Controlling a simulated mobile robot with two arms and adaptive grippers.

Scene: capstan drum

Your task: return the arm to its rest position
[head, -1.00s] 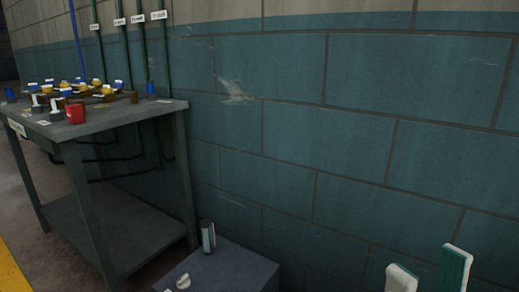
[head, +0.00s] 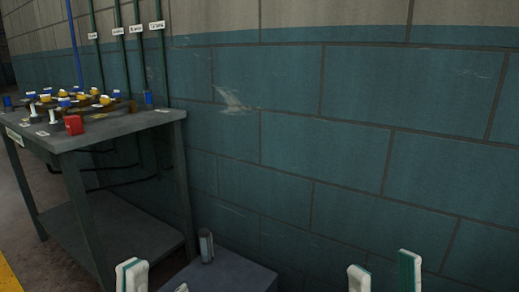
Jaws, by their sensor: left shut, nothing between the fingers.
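My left gripper (head: 132,274) shows at the bottom edge, left of centre. Its white and dark green fingertips are together, with nothing between them. It appears in front of the low grey box and the workbench and touches nothing that I can see. My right gripper (head: 384,271) is at the bottom right, in front of the blue wall. Its two white and green fingers stand clearly apart, and nothing shows between them. Both arms and the gripper bodies are below the picture. No capstan drum is in view.
A grey workbench (head: 110,136) at the left carries a red block (head: 74,125) and several blue and yellow valve-like parts. A low grey box (head: 232,272) with a grey cylinder (head: 206,246) stands by the blue block wall (head: 330,130). Pipes run up the wall.

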